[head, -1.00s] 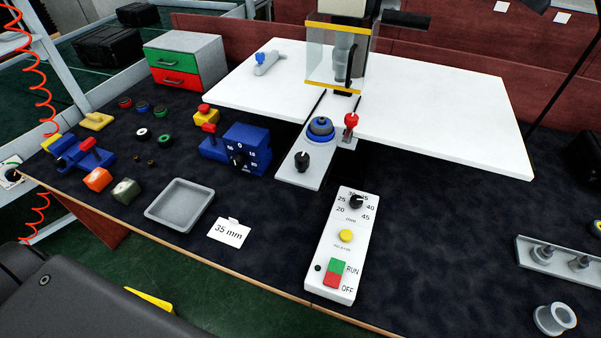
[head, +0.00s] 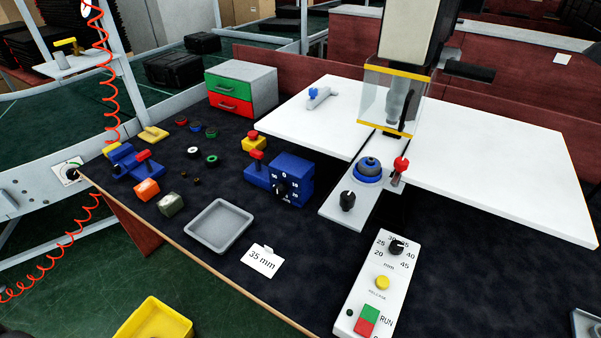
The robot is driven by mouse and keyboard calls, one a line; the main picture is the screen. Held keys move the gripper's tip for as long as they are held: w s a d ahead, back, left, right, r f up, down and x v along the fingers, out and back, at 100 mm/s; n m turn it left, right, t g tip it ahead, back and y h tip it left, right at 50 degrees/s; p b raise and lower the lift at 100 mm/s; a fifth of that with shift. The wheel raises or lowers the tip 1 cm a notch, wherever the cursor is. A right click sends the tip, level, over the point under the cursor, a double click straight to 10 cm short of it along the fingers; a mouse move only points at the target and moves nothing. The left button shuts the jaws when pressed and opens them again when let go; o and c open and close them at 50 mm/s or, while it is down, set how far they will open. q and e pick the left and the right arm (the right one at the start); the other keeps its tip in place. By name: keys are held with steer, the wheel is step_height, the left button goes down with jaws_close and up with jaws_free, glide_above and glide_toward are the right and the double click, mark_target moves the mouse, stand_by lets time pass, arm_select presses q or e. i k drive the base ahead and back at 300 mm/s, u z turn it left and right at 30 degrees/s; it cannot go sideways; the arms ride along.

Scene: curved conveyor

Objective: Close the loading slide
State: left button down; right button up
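The loading slide (head: 335,207) is a light grey plate that sticks out toward me from under the white table of the machine. A blue round die (head: 369,169) with a grey top sits on it. A black knob (head: 347,201) stands near its front end, and a red-topped lever (head: 401,166) stands at its right side. Behind it is the machine head (head: 408,40) with a clear yellow-edged guard (head: 395,95). Neither of my grippers is in view.
A control panel (head: 378,270) with a dial, yellow button and green-red switch lies in front. A grey tray (head: 219,226), a "35 mm" card (head: 262,261) and a blue device (head: 285,180) are left of the slide. A yellow bin (head: 154,322) is below the table edge.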

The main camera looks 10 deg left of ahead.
mark_target(351, 204)
steer(key=u, duration=0.65)
steer(key=k, duration=0.9)
steer(key=z, duration=1.3)
steer(key=i, duration=0.5)
steer(key=u, duration=0.05)
